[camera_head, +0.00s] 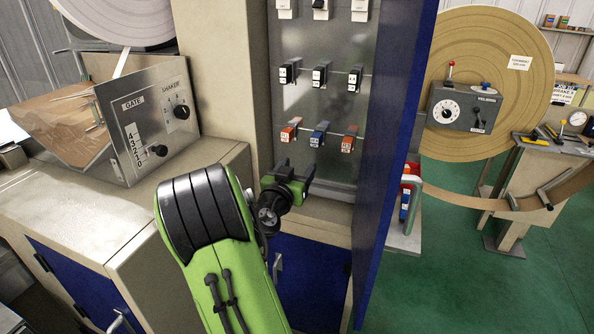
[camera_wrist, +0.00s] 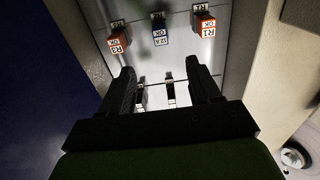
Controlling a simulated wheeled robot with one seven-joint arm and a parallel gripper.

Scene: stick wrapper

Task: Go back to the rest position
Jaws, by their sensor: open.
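My gripper (camera_head: 296,176) is in front of the lower part of the metal switch panel (camera_head: 332,103), below the row of red and blue switches, in the head view. In the wrist view my gripper (camera_wrist: 166,82) has its two dark fingers apart, with nothing between them but the panel behind. My green arm (camera_head: 205,215) reaches up from the bottom of the head view.
The panel bears red switches (camera_head: 289,132) and a blue switch (camera_head: 319,134), with black ones (camera_head: 320,76) above. A blue cabinet door (camera_head: 396,120) stands open right of my gripper. A gate and shaker control box (camera_head: 150,122) sits at left.

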